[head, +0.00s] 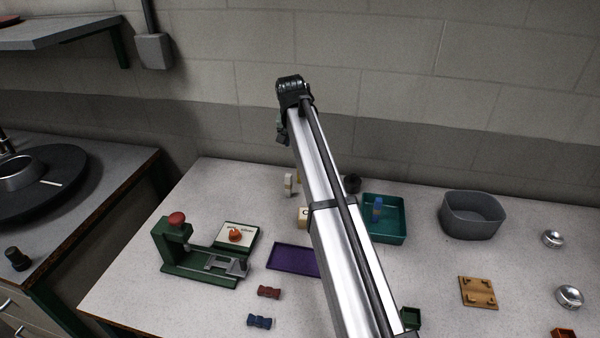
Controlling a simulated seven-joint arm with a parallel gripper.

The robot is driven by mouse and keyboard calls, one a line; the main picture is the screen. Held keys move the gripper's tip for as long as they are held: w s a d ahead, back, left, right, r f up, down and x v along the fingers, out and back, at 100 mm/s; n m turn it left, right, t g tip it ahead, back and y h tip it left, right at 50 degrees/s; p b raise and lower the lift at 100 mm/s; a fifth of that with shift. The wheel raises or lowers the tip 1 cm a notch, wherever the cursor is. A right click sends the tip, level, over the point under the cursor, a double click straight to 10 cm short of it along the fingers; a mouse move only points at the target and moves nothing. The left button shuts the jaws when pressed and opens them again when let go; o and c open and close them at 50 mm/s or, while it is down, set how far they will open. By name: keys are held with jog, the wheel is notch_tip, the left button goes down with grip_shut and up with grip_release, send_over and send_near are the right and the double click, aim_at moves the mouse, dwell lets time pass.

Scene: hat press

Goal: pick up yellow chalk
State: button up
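I cannot make out the yellow chalk for certain. A cream-coloured item (303,217) shows beside my arm's left edge, partly hidden by it. A pale upright piece (289,184) stands farther back, also close to the arm, with a small yellowish bit beside it. My arm crosses the middle of the head view and covers part of the table. My gripper (282,133) seems to be the small dark part at the arm's far end, above the table's back edge. Its fingers cannot be told apart, and nothing is clearly seen in it.
A green press (180,250) stands left, near a board with an orange knob (237,236). A purple tray (293,260) and red and blue pieces lie in front. Right of the arm are a teal tray (392,238), a grey tub (472,236) and a wooden plate (477,293).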

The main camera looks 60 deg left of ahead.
jog(key=shift+d+x, duration=0.15)
jog(key=shift+x, duration=3.15)
jog(key=shift+d+x, duration=0.15)
jog(key=shift+x, duration=3.1)
jog(key=shift+f, duration=0.1)
jog(key=shift+c, duration=0.4)
grip_shut()
